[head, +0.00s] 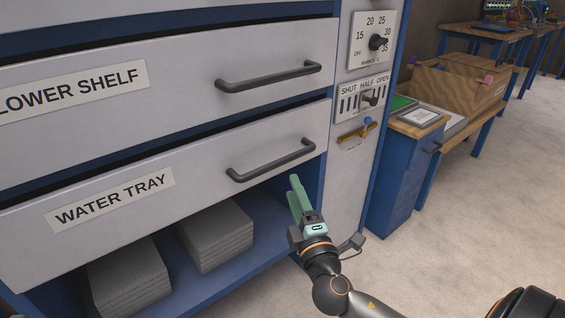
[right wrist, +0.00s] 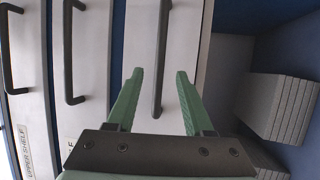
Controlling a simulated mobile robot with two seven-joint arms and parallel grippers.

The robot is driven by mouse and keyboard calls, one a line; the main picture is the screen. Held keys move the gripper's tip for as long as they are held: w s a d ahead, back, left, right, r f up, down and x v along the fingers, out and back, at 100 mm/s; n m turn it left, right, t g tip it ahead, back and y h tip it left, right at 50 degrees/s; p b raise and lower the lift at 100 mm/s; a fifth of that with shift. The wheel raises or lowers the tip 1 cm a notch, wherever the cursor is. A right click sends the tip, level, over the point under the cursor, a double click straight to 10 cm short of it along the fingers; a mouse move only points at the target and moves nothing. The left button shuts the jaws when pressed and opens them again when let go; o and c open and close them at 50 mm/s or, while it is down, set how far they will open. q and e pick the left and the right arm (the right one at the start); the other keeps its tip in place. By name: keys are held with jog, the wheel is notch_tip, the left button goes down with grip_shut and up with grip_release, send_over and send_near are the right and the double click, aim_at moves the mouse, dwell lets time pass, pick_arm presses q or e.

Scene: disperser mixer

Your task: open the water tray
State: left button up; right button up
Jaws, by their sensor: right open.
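The water tray (head: 200,185) is a grey drawer front labelled WATER TRAY, low in the blue cabinet in the head view. Its dark bar handle (head: 270,161) is at the right of its front. The drawer looks shut. My right gripper (head: 297,188) is just below and right of the handle in the head view, apart from it as far as I can tell. In the right wrist view my right gripper (right wrist: 158,75) is open, with the handle (right wrist: 161,60) between the lines of its two green fingers, seemingly ahead of the tips. My left gripper is not in view.
Above is the LOWER SHELF drawer (head: 170,90) with its own handle (head: 268,77). Stacked grey slabs (head: 215,236) lie in the open space below the tray. A panel with a dial (head: 377,42) and a brass lever (head: 357,132) is at the right. The floor (head: 450,235) at right is clear.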

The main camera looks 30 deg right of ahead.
aim_at(282, 158)
jog(key=x, duration=1)
jog(key=shift+w+d+b, duration=0.1)
jog(key=shift+b, duration=0.3)
jog(key=shift+c, duration=0.4)
grip_shut()
dwell(0.5)
